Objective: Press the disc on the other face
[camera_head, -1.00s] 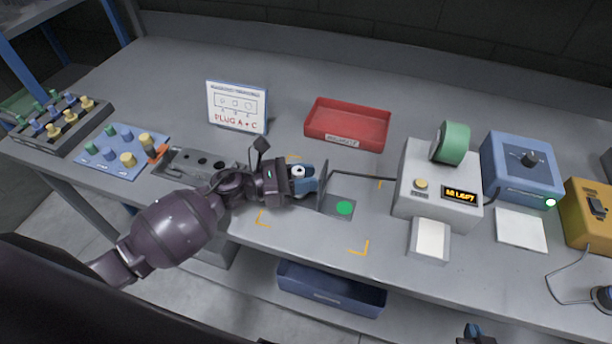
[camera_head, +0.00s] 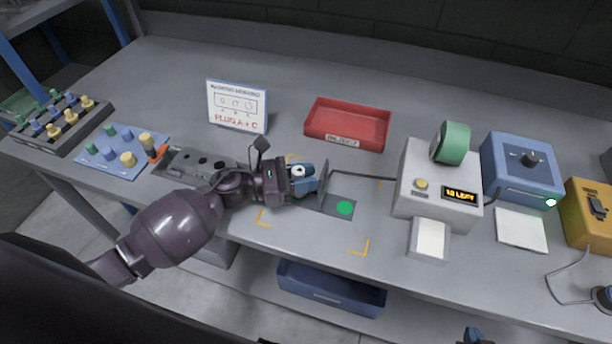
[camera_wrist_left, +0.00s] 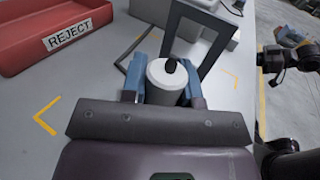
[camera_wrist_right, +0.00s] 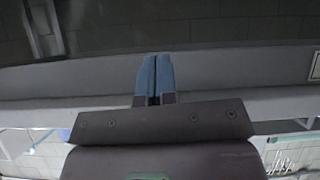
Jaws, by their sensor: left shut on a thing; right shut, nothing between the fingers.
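My left gripper (camera_head: 306,182) is shut on a white cylindrical part with a dark tip, which shows between the blue fingers in the left wrist view (camera_wrist_left: 168,82). A thin dark upright frame (camera_wrist_left: 204,30) stands just ahead of the fingers; whether it touches the part cannot be told. A green disc (camera_head: 344,208) lies flat on a dark square patch (camera_head: 333,199) just right of the frame. The faces of the held part turned away from the cameras are hidden. My right gripper (camera_head: 473,333) is at the bottom edge; its fingers are shut and empty in the right wrist view (camera_wrist_right: 154,80).
A grey box (camera_head: 405,195) with a green roll (camera_head: 454,143) and a lit display stands to the right. Behind are a red reject tray (camera_head: 347,124) and a sign (camera_head: 237,106). A blue bin (camera_head: 331,290) is below the front edge. Yellow corner marks (camera_head: 362,251) surround the work spot.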

